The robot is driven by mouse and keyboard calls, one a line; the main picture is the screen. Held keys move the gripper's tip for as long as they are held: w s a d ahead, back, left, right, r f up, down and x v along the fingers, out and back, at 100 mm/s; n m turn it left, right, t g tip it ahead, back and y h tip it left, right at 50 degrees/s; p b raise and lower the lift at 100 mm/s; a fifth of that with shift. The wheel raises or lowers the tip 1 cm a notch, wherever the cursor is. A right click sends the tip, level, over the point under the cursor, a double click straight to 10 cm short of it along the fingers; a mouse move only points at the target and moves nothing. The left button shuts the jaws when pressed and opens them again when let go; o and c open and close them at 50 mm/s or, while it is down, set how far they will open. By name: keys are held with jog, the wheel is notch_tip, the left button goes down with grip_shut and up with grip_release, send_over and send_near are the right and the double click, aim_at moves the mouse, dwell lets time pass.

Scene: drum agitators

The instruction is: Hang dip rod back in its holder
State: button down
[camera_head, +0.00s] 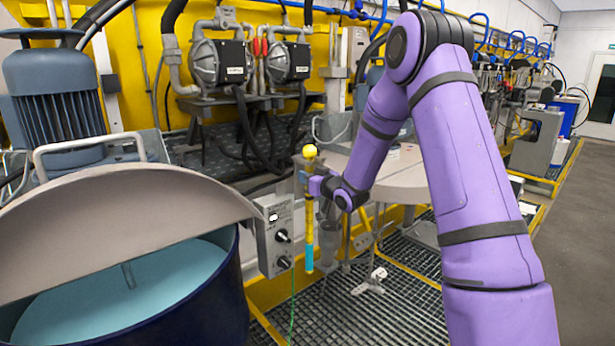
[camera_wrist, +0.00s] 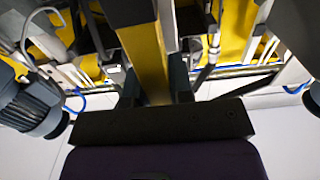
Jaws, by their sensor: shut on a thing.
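The dip rod (camera_head: 310,224) is yellow with a yellow ball on top and a light-blue lower end. It hangs upright in the middle of the head view, in front of the grey machinery. My gripper (camera_head: 314,187) is shut on its upper part, below the ball. In the wrist view, the yellow shaft (camera_wrist: 142,50) runs between the two dark fingers of my gripper (camera_wrist: 155,88). A grey tube-like part (camera_head: 329,238) stands just right of the rod. I cannot tell whether it is the holder, and no holder is clearly visible.
An open blue drum (camera_head: 243,290) with a tilted lid (camera_head: 120,225) and light-blue liquid (camera_head: 110,295) stands at left. A grey control box (camera_head: 277,235) with knobs is just left of the rod. A closed drum lid (camera_head: 400,178) is behind my arm. Grating (camera_head: 350,315) covers the floor.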

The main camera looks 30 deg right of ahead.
jog(key=shift+f, duration=0.25)
jog(key=c, duration=0.9)
grip_release()
jog(key=v, duration=1)
jog(key=shift+s, duration=0.4)
